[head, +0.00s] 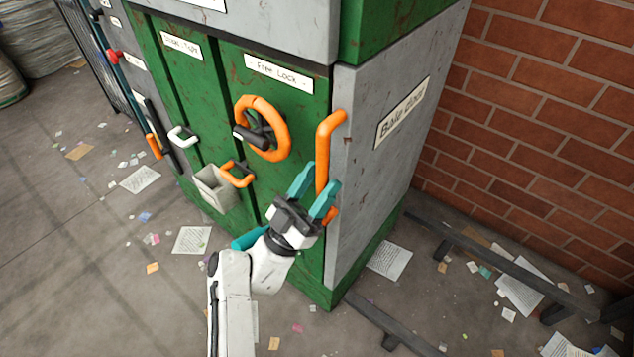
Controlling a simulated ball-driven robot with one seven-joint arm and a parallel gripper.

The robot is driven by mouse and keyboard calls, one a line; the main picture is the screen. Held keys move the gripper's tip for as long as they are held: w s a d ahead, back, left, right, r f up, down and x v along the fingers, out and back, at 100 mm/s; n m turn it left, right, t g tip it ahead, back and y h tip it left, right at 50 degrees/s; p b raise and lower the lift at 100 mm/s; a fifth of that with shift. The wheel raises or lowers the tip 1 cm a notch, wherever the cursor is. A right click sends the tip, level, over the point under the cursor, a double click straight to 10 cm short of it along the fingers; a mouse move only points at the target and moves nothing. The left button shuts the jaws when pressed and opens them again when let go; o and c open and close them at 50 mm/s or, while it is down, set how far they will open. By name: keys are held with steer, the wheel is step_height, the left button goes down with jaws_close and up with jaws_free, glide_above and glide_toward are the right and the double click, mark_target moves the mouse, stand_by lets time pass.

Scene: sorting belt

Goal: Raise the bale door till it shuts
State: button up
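The bale door (362,170) is the grey, scuffed panel on the right side of the green machine, with a "Bale Door" label (403,112). It stands upright; whether it sits fully shut cannot be told. A tall orange handle (323,150) stands at its left edge, bent at the top toward the panel. My gripper (321,180) has teal fingers and is at the lower half of this handle. The fingers are apart, with the bar showing between them. Contact with the bar cannot be made out. The gripper hides part of the handle's lower end.
An orange handwheel (262,130) labelled "Free Lock", a smaller orange handle (237,174) and a grey bin (215,188) are on the green front. A brick wall (540,110) stands right. Dark rails (500,260) and paper scraps lie on the floor.

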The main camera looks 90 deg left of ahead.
steer(key=b+v, duration=0.1)
steer(key=v, duration=0.9)
steer(key=shift+s+d+f, duration=0.15)
steer(key=shift+f, duration=0.2)
stand_by(0.4)
